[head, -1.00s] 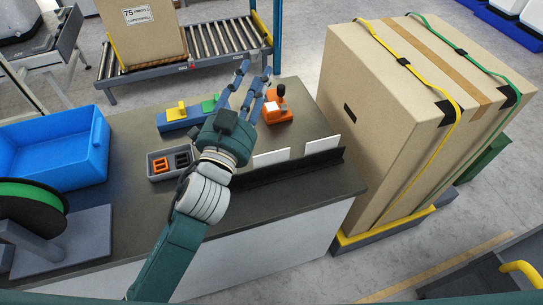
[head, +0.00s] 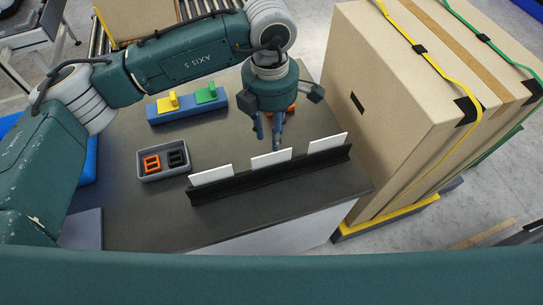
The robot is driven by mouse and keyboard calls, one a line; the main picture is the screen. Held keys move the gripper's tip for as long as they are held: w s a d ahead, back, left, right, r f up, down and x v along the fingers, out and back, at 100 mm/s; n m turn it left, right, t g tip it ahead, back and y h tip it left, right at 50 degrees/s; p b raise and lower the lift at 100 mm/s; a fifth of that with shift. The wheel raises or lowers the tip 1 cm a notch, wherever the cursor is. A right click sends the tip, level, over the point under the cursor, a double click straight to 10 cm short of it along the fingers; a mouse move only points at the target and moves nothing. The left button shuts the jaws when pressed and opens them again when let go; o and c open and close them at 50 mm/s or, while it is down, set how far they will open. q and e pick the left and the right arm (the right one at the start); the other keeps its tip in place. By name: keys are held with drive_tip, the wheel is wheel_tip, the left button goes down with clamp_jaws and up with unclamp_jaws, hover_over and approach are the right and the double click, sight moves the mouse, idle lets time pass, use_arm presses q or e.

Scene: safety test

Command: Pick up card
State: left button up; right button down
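Three thin white cards stand in a black slotted rack on the dark worktop in the head view: a left card (head: 211,175), a middle card (head: 271,158) and a right card (head: 328,141). The rack (head: 225,190) runs along the front of the worktop. My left gripper (head: 268,142) points down just behind the middle card, near its top edge. Its fingers show a narrow gap with nothing seen between them. I cannot tell whether a finger touches the card. My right gripper is not in view.
A grey tray (head: 163,178) with an orange and a black part sits left of the rack. A blue block (head: 188,113) carries yellow and green pieces behind. An orange object (head: 291,108) is mostly hidden behind my gripper. A large strapped carton (head: 385,110) stands close on the right.

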sight(272, 155)
use_arm(q)
drive_tip(key=f+p, duration=0.1)
drive_tip(key=f, duration=0.4)
drive_tip(key=shift+a+p, duration=0.2)
drive_tip(key=shift+p, duration=0.2)
wheel_tip(272, 155, down, 4)
drive_tip(key=p, duration=0.3)
drive_tip(key=shift+w+d+f, duration=0.1)
drive_tip(key=shift+d, duration=0.05)
drive_tip(key=shift+f, duration=0.6)
clamp_jaws()
